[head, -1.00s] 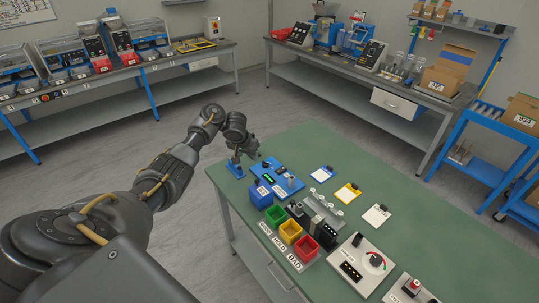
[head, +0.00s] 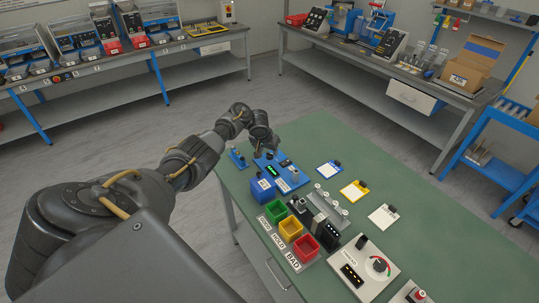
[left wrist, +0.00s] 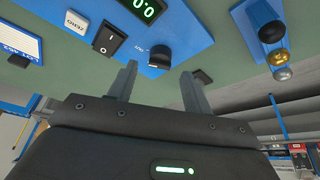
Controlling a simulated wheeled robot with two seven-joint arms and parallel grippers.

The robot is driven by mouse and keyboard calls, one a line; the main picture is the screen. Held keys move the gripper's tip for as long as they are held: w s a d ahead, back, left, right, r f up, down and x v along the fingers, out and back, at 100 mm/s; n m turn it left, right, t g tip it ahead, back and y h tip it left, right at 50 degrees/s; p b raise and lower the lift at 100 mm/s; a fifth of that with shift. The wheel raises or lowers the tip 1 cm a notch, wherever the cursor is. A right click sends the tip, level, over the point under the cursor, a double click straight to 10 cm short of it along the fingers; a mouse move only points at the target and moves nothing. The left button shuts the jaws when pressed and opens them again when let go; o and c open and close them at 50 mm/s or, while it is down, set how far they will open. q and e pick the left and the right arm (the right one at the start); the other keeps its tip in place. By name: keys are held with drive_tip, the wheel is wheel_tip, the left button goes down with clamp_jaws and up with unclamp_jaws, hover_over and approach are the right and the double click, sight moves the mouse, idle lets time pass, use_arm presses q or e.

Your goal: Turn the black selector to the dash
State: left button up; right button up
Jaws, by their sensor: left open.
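A blue panel (head: 267,171) with a lit green display stands at the far left of the green table. My left gripper (head: 273,149) is over the far edge of the panel. In the left wrist view its open fingers (left wrist: 160,72) point at the knob, with one finger on either side; contact cannot be told. My right gripper is out of view.
Near the panel are blue, green, yellow and red bins (head: 306,248) and a rack (head: 331,203). A white dial panel (head: 345,255) sits closer. Small clipboards (head: 384,216) lie to the right. A small blue stand (head: 237,158) is left of the panel.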

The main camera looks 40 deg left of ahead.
sight(270, 154)
use_arm(q)
drive_tip(key=shift+b+x, duration=0.3)
drive_tip(key=shift+x, duration=0.75)
drive_tip(key=shift+f, duration=0.15)
drive_tip(key=shift+w+f, duration=0.15)
drive_tip(key=c, duration=1)
drive_tip(key=shift+d+n+y+p, duration=0.15)
drive_tip(key=shift+n+y+p, duration=0.25)
drive_tip(key=shift+n+p, duration=0.8)
drive_tip(key=n+p, duration=0.1)
drive_tip(key=n, duration=0.1)
drive_tip(key=shift+d+n+g+y, duration=0.1)
drive_tip(key=shift+n+g+y, duration=0.2)
drive_tip(key=shift+y, duration=0.1)
drive_tip(key=shift+n+g+y, duration=0.3)
drive_tip(key=shift+n, duration=0.5)
drive_tip(key=shift+w+f+n, duration=0.1)
drive_tip(key=shift+n, duration=0.8)
drive_tip(key=shift+n+g+y+b, duration=0.4)
drive_tip(key=shift+n+g+b, duration=0.3)
drive_tip(key=shift+n+b, duration=0.4)
drive_tip(key=shift+n, duration=0.6)
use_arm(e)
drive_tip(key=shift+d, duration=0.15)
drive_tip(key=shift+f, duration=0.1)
